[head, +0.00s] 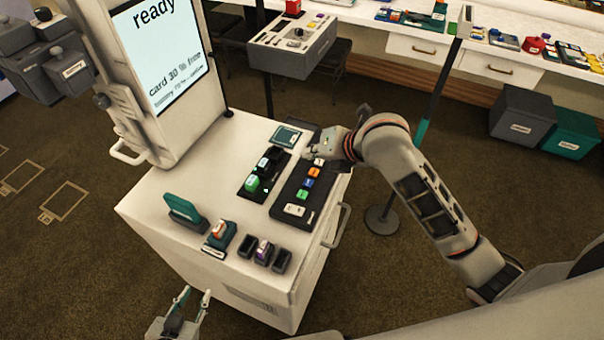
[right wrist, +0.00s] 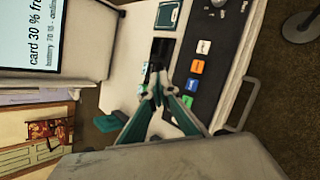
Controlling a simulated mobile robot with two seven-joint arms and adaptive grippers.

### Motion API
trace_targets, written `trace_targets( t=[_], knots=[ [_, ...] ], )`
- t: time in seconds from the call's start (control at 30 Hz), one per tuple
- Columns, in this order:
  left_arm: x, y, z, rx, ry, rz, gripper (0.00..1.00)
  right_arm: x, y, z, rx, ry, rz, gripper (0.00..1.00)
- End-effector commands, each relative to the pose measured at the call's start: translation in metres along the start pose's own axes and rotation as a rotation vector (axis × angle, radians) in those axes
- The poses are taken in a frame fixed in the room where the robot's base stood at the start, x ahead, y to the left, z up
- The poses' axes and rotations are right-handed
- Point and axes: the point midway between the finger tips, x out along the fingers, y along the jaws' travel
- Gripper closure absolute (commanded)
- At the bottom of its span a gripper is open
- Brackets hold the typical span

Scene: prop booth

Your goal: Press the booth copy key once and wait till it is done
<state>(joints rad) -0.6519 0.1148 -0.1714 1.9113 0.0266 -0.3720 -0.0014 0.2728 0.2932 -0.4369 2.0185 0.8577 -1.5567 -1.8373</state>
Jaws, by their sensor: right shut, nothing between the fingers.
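The booth's dark key strip (head: 277,208) lies on the white cabinet top, with white, orange, blue and green keys and a wide pale key at its near end. It also shows in the right wrist view (right wrist: 208,82); the key labels are too small to read surely. The booth screen (head: 160,50) reads "ready" and "card 30 % free". My right gripper (head: 312,153) is shut and empty above the far end of the strip; its closed fingertips (right wrist: 157,88) show in the wrist view. My left gripper (head: 195,292) is open and empty, low in front of the cabinet.
Beside the strip is a dark tray (head: 243,191) with green and black blocks. A teal card stand (head: 184,211) and small dark holders (head: 264,251) stand at the near edge. A post (head: 431,110) rises behind my right arm.

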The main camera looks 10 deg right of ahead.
Motion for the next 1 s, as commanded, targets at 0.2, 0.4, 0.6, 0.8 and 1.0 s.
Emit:
trace_targets(
  t=[0.2, 0.4, 0.6, 0.8, 1.0],
  knots=[
    [-0.001, 0.001, 0.004, -0.002, -0.007, 0.001, 0.71, -0.001, 0.001, 0.001, -0.017, 0.002, -0.001, 1.0],
    [-0.002, 0.002, 0.006, -0.002, -0.01, 0.002, 0.71, 0.0, 0.0, 0.0, -0.014, 0.002, -0.001, 1.0],
    [-0.002, 0.001, 0.006, 0.003, -0.01, 0.002, 0.71, 0.01, -0.007, -0.007, -0.011, 0.003, -0.001, 1.0],
    [-0.002, -0.001, 0.006, 0.01, -0.01, 0.003, 0.71, 0.028, -0.021, -0.021, -0.009, 0.004, -0.002, 1.0],
    [0.002, -0.002, 0.007, 0.011, -0.004, 0.002, 0.71, 0.046, -0.035, -0.033, -0.015, 0.0, -0.002, 1.0]
  ],
)
